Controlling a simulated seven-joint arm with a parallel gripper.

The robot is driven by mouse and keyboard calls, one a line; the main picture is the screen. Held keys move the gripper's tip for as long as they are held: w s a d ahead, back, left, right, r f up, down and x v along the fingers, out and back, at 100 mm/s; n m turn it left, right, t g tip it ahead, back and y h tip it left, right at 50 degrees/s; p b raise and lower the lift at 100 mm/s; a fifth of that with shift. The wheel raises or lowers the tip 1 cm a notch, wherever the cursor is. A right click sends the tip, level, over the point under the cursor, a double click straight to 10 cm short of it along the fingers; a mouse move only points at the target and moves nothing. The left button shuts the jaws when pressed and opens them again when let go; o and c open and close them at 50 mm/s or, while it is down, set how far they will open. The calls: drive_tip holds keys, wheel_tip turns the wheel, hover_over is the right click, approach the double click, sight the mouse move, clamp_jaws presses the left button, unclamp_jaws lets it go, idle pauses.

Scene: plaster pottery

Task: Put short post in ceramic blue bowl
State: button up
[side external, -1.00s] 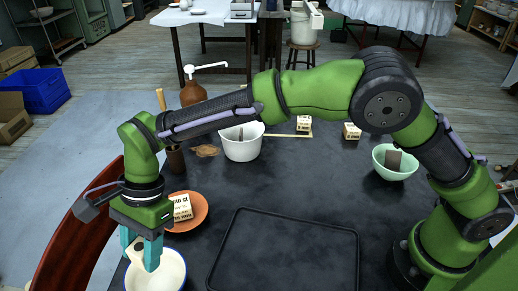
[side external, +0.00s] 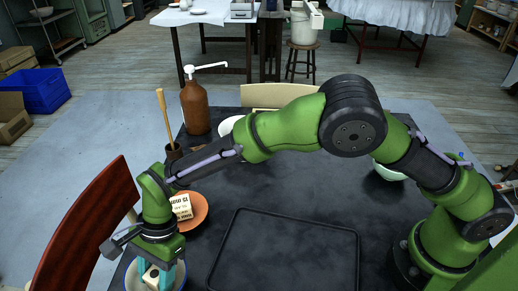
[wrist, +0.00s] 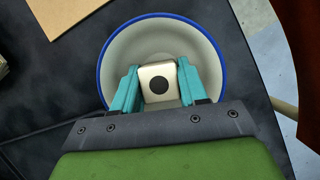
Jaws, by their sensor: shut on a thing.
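The short post (wrist: 158,84) is a cream block with a dark round spot on its top face. My gripper (wrist: 158,80) has its teal fingers shut on the post, one on each side. The bowl (wrist: 204,48), white inside with a blue rim, lies around and beneath the post in the wrist view. In the side view the bowl (side external: 180,273) is at the bottom left, with my gripper (side external: 157,277) lowered into its opening. The post (side external: 151,275) shows between the fingers. Whether the post touches the bowl's bottom is hidden.
An orange plate (side external: 203,220) holding a printed block (side external: 181,207) sits just behind the bowl. A black tray (side external: 284,213) lies to the right. A brown pump bottle (side external: 196,108) stands at the back left. A red-brown chair (side external: 88,226) is at the left edge.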

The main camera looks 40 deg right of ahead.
drive_tip(key=o, duration=0.8)
drive_tip(key=shift+f, duration=0.15)
drive_tip(key=shift+o, duration=0.2)
drive_tip(key=v, duration=1.2)
drive_tip(key=d+r+n+t, duration=0.2)
drive_tip(key=d+r, duration=0.4)
drive_tip(key=d, duration=0.3)
drive_tip(key=d+r+n+t, duration=0.2)
drive_tip(key=d+r, duration=0.4)
drive_tip(key=d, duration=0.4)
drive_tip(key=s+d+n+t+h, duration=0.2)
drive_tip(key=s+d+n+t, duration=0.3)
drive_tip(key=s+d, duration=0.8)
drive_tip(key=d, duration=0.4)
drive_tip(key=shift+s+n, duration=0.15)
drive_tip(key=shift+n, duration=0.15)
drive_tip(key=shift+f, duration=0.1)
